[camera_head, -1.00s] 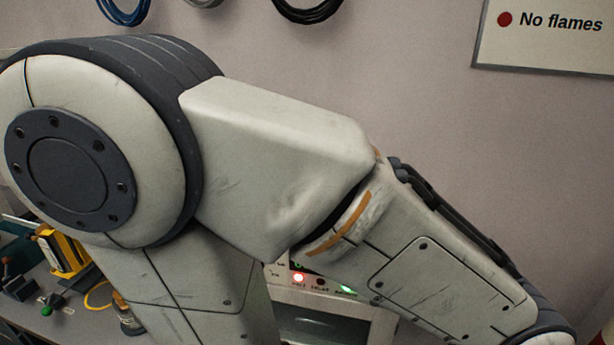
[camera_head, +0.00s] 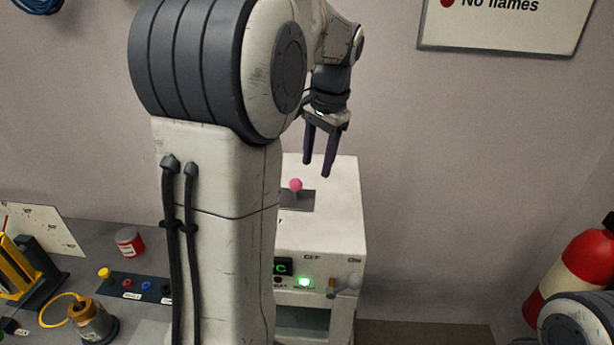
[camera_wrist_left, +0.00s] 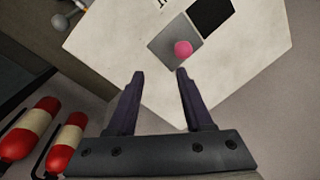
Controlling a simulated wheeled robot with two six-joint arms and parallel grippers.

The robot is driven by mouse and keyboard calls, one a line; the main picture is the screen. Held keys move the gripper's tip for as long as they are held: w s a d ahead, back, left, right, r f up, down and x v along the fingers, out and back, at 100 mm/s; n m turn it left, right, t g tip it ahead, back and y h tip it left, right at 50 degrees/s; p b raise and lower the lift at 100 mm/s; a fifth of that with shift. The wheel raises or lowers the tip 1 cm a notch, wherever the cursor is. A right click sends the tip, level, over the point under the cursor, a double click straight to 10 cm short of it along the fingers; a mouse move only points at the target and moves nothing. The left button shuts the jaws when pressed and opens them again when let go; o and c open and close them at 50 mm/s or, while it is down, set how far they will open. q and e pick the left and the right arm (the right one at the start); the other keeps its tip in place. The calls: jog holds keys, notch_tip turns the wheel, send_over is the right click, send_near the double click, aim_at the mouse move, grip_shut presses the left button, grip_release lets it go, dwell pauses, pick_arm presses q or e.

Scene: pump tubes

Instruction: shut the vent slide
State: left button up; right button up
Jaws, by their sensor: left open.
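The vent slide is a grey plate (camera_wrist_left: 168,45) with a pink ball knob (camera_wrist_left: 183,48) on top of the white cabinet (camera_head: 335,210). The knob also shows in the head view (camera_head: 296,185). In the left wrist view a dark square opening (camera_wrist_left: 211,16) lies uncovered beside the plate. My left gripper (camera_head: 317,168) points down above the cabinet top, with its dark fingers apart and empty. In the left wrist view the knob is ahead of the fingertips (camera_wrist_left: 160,72), nearer the right finger and not between them. My arm hides the cabinet's left part in the head view.
A valve lever (camera_head: 345,287) sticks out at the cabinet's front, near a lit green lamp (camera_head: 304,282). A button strip (camera_head: 135,287), a red tin (camera_head: 130,242) and a brass-topped jar (camera_head: 92,322) stand at left. A red extinguisher (camera_head: 580,265) is at right.

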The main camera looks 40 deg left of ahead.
aim_at(296, 185)
pick_arm(q)
jog(key=shift+n, duration=0.3)
jog(key=a+f, duration=0.2)
jog(key=f, duration=0.1)
jog(key=a+f+p, duration=0.1)
jog(key=f, duration=0.2)
jog(key=a+f+p, duration=0.1)
jog(key=a+f, duration=0.1)
jog(key=f, duration=0.1)
jog(key=shift+s+a, duration=0.2)
jog(key=shift+a, duration=0.15)
grip_shut()
jog(key=shift+w+r, duration=0.1)
dwell(0.8)
